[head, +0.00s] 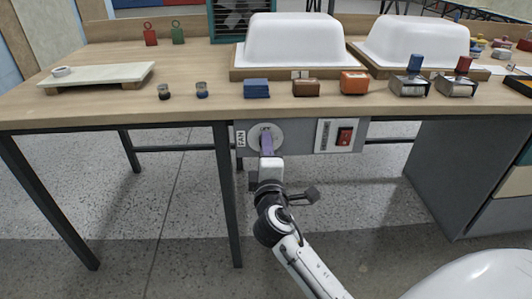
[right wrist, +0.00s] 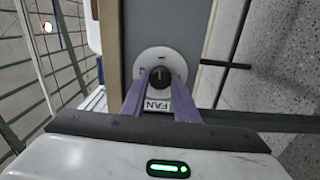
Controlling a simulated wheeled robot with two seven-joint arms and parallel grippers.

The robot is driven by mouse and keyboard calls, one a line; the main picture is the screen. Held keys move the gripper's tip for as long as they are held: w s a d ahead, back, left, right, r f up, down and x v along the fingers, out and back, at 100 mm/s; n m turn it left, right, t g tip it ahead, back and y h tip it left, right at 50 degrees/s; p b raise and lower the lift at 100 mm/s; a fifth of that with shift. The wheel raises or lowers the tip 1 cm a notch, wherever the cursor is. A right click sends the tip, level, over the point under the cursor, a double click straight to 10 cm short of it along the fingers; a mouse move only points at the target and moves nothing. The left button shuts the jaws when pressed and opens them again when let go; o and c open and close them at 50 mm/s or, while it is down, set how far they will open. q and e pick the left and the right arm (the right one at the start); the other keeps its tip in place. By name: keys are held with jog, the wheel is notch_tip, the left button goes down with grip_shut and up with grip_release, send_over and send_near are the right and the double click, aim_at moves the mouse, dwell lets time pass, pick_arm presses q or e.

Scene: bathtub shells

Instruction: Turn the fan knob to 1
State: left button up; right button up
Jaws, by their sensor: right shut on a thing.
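The fan knob is a dark round knob on a pale round dial (head: 258,130), set on a grey panel under the table's front edge. A "FAN" label (head: 241,139) is beside it. In the right wrist view the knob (right wrist: 159,76) sits between the purple fingertips, with the dial (right wrist: 142,58) around it. My right gripper (head: 267,143) is shut on the knob and covers most of it in the head view. The fingers also show in the right wrist view (right wrist: 160,87). The number the knob points to is too small to read. My left gripper is not in view.
A red rocker switch (head: 345,136) is on the same panel to the right. A table leg (head: 228,195) stands to the left of the panel. On the wooden table (head: 200,115) are two white tub shells (head: 293,40) and several small blocks and stamps.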

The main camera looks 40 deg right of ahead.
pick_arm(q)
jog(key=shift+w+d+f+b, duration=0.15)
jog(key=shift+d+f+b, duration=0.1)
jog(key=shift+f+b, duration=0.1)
pick_arm(e)
jog(key=shift+f+m, duration=0.1)
jog(key=shift+m, duration=0.8)
jog(key=o, duration=1.1)
jog(key=shift+c, duration=0.2)
